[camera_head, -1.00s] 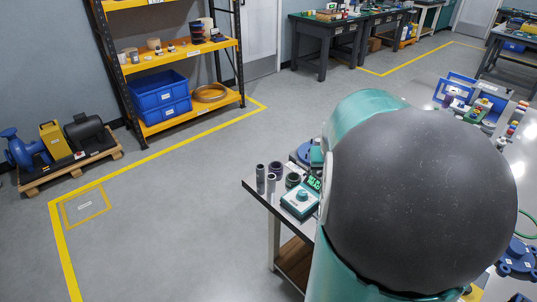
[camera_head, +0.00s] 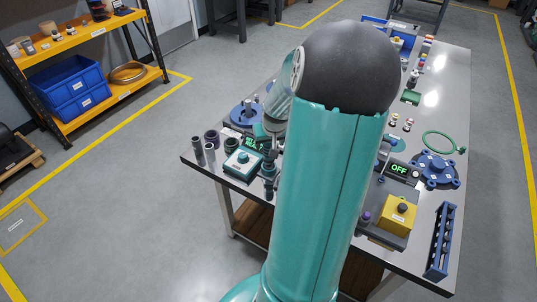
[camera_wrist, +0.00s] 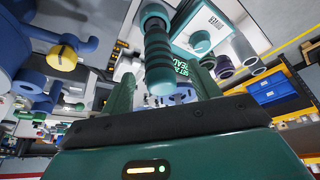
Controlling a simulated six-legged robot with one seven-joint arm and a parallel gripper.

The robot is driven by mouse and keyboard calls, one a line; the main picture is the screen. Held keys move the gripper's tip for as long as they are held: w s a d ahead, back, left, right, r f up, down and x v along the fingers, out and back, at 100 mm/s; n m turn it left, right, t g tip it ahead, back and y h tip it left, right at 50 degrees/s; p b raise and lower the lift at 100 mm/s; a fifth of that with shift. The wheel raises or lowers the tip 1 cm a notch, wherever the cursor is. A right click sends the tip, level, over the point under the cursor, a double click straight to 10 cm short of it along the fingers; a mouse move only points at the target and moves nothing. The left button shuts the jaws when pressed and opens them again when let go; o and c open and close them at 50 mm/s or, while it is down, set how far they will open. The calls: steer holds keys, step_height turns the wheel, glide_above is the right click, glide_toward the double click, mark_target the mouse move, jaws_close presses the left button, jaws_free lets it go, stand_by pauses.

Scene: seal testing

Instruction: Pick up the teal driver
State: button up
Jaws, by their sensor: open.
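In the wrist view, the teal driver (camera_wrist: 158,50) shows as a ribbed teal handle with a rounded end, in front of my open gripper (camera_wrist: 163,86). Its near end appears between the two green fingers, with a gap visible on each side. I cannot tell how close it is in depth. In the body camera view, my arm hides much of the bench. My gripper (camera_head: 269,172) shows only as a dark shape left of the arm, by the teal box, and I cannot make out the driver there.
A teal box with a knob (camera_head: 243,163) stands near the bench's left corner. Grey cylinders (camera_head: 203,153) stand left of it. A yellow button box (camera_head: 397,215), a blue rack (camera_head: 441,240) and a blue flange (camera_head: 436,169) lie right of my arm.

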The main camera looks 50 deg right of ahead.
mark_target(269, 148)
steer(key=x, duration=0.5)
steer(key=shift+w+d, duration=0.1)
steer(key=shift+d, duration=0.05)
steer(key=c, duration=1)
steer(key=shift+r, duration=0.1)
steer(key=shift+c, duration=0.8)
